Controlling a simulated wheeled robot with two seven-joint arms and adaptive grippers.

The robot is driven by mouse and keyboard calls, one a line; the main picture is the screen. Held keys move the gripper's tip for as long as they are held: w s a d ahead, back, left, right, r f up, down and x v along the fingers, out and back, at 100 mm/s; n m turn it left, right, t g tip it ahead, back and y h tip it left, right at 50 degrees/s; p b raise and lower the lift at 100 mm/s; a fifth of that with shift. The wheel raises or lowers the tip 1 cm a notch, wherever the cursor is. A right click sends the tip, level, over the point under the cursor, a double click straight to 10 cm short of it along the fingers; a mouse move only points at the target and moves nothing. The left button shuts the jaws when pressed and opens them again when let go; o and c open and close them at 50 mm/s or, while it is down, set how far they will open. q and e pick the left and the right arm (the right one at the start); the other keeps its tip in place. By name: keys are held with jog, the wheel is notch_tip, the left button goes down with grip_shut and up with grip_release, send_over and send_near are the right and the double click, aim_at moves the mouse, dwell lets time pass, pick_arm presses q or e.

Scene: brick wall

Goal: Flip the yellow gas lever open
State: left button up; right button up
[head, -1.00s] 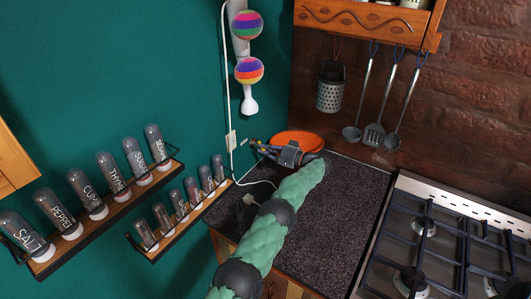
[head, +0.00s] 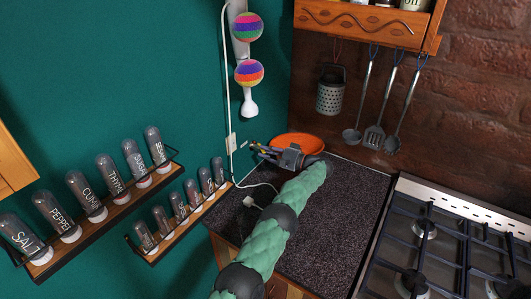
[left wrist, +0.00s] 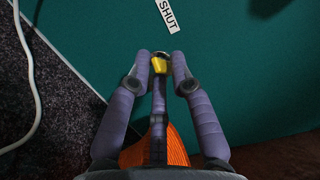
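The yellow gas lever (left wrist: 159,65) shows as a small yellow piece in the left wrist view, near the green wall. A white label reading SHUT (left wrist: 169,14) is on the wall beyond it. My left gripper (left wrist: 160,62) has purple-grey fingers, with fingertips on either side of the yellow piece. They are apart from each other and very near it; contact cannot be told. A middle finger partly covers the lever's near side. My right gripper is out of view.
An orange bowl (head: 298,142) stands right beside my gripper on the dark counter (head: 340,215). A white cord (head: 228,90) runs down the wall to the counter. Spice racks (head: 120,205) are at left, hanging utensils (head: 375,135) and a gas stove (head: 450,235) at right.

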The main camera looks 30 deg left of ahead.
pick_arm(q)
jog(key=d, duration=0.7)
jog(key=shift+w, duration=0.2)
jog(key=shift+f, duration=0.1)
